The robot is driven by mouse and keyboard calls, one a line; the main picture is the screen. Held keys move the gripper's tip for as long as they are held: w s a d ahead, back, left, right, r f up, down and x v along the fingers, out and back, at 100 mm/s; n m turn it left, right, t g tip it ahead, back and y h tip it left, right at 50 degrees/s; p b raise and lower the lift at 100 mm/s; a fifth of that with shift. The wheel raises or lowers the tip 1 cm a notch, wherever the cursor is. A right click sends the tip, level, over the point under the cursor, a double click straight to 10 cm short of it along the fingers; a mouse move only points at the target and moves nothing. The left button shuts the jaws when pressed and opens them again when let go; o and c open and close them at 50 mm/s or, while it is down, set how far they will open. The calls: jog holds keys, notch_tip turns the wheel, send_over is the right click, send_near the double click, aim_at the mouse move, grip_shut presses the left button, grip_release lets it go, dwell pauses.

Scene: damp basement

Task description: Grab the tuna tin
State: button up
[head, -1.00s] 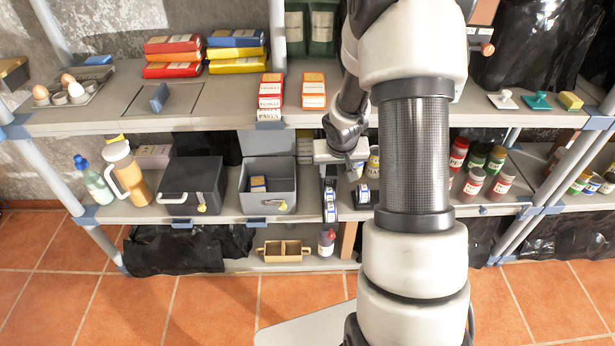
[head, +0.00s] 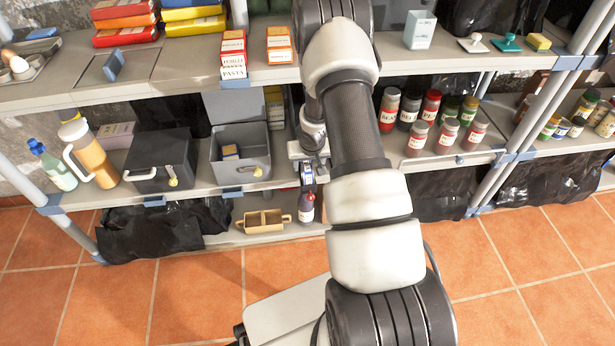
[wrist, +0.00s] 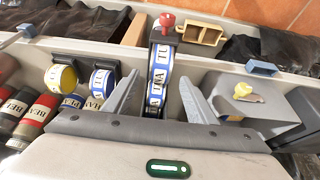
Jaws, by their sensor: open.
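Tuna tins with blue-and-white labels (wrist: 158,75) stand on edge in a narrow dark holder in the wrist view. The front part lies between the two fingers of my gripper (wrist: 160,82), which are apart, one on each side. I cannot tell whether either finger touches a tin. In the head view my gripper (head: 308,160) is at the lower shelf, partly hidden by my arm, with a blue-and-white tin (head: 307,175) just below it.
Left of the gripper in the wrist view are a yellow-ringed tin (wrist: 61,78), a blue-ringed tin (wrist: 102,83) and red-labelled jars (wrist: 36,115). A grey bin (wrist: 235,100) is close on the right. The upper shelf (head: 180,65) overhangs the lower one.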

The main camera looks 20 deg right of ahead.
aim_at(308, 168)
jog(key=b+x, duration=0.1)
jog(key=x, duration=0.4)
jog(key=shift+f, duration=0.15)
jog(key=c, duration=1.3)
